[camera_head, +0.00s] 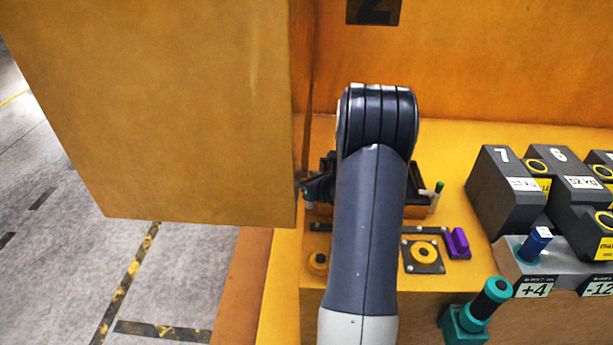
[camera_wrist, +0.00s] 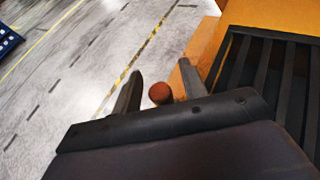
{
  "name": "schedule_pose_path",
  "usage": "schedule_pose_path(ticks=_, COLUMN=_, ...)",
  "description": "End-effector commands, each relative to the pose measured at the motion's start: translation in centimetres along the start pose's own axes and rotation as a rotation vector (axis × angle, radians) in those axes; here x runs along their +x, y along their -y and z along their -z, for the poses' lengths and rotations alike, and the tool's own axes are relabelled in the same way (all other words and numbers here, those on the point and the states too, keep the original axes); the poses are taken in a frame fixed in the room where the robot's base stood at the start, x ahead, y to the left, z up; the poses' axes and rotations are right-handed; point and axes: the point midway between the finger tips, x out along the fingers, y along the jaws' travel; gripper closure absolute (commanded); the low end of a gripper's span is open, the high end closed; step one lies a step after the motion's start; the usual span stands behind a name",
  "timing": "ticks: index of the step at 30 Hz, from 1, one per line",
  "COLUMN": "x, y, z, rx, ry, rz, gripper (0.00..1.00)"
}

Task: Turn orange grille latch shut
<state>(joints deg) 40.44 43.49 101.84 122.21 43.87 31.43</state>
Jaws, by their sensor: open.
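A round reddish-orange knob (camera_wrist: 160,93), which looks like part of the latch, shows between the two fingers of my gripper (camera_wrist: 159,80) in the wrist view. The fingers are apart, with a gap visible on each side of the knob. I cannot tell which way the latch is turned, as its lower part is hidden by the gripper body. A dark slatted grille (camera_wrist: 262,72) lies to the right, set in an orange surface. In the head view my gripper (camera_head: 308,187) is partly seen left of my arm, by the orange panel's edge. My arm hides the latch there.
A large orange panel (camera_head: 170,110) stands close on the left. Black numbered weights (camera_head: 500,195) stand at the right, near a teal-handled tool (camera_head: 478,310). A purple block (camera_head: 458,242) and a round yellow piece (camera_head: 423,252) sit right of my arm. Open floor (camera_head: 50,260) lies left.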

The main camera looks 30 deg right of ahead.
Motion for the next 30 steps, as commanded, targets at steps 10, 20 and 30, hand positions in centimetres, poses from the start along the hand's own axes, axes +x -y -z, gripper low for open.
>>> schedule_pose_path(ticks=10, x=0.51, y=0.02, z=-0.01, rx=0.0, ry=0.0, rz=0.001, gripper=0.59)
schedule_pose_path(ticks=20, x=0.49, y=0.01, z=-0.01, rx=0.0, ry=0.0, rz=0.001, gripper=0.83)
schedule_pose_path(ticks=30, x=0.48, y=0.02, z=0.0, rx=-0.001, ry=0.0, rz=0.0, gripper=1.0)
